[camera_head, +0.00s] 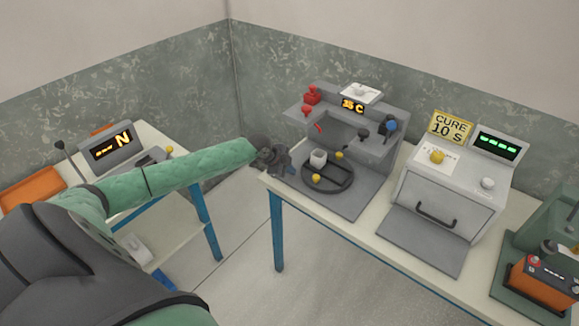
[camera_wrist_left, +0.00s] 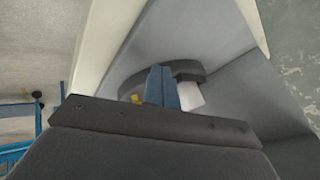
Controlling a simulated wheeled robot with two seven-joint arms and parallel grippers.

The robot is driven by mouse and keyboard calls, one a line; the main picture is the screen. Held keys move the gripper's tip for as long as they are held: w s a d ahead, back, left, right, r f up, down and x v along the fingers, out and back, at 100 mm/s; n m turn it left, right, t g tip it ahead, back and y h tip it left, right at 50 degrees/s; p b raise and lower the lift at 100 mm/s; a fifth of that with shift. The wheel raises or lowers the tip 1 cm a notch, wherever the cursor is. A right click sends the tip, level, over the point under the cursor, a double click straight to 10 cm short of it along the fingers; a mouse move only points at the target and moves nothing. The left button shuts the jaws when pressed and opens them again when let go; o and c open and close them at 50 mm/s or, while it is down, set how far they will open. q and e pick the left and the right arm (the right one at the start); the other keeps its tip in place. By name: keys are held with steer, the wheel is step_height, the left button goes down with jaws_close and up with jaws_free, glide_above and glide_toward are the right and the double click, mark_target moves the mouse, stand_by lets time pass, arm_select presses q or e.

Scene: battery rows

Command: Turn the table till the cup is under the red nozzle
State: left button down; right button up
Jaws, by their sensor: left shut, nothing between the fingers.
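The round dark turntable (camera_head: 330,190) lies on the grey base of the dispensing machine, with yellow knobs (camera_head: 316,178) on its rim. The pale cup (camera_head: 318,158) stands upright on its far left part. A red nozzle (camera_head: 318,128) sits on the machine's left side, behind the cup; a blue one (camera_head: 390,125) is on the right. My left gripper (camera_head: 287,168) is just left of the turntable. In the left wrist view its blue fingers (camera_wrist_left: 162,88) are together and empty, in front of the turntable (camera_wrist_left: 185,68), partly hiding the cup (camera_wrist_left: 190,95). My right gripper is out of view.
A grey oven (camera_head: 450,190) with a front handle stands right of the machine. A green unit with an orange battery (camera_head: 540,280) is at the far right. A second table with an orange tray (camera_head: 32,188) stands left, across a floor gap.

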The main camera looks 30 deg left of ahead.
arm_select(q)
steer(key=shift+s+a, duration=0.1)
steer(key=shift+s, duration=0.15)
steer(key=shift+s+a+r+b, duration=0.1)
steer(key=shift+r+b, duration=0.1)
steer(key=shift+b, duration=0.1)
steer(key=shift+b+v, duration=0.35)
steer(key=shift+v, duration=0.4)
steer(key=shift+s+a+r+b, duration=0.35)
steer(key=shift+a+r, duration=0.15)
steer(key=shift+r, duration=0.15)
steer(key=shift+w+a+b+v, duration=0.1)
steer(key=shift+b+v, duration=0.2)
steer(key=shift+v, duration=0.7)
steer(key=shift+w+a+b+v, duration=0.1)
steer(key=shift+b+v, duration=0.25)
steer(key=shift+v, duration=0.6)
steer(key=shift+w+a+b+v, duration=0.15)
steer(key=shift+b+v, duration=0.15)
steer(key=shift+v, duration=0.7)
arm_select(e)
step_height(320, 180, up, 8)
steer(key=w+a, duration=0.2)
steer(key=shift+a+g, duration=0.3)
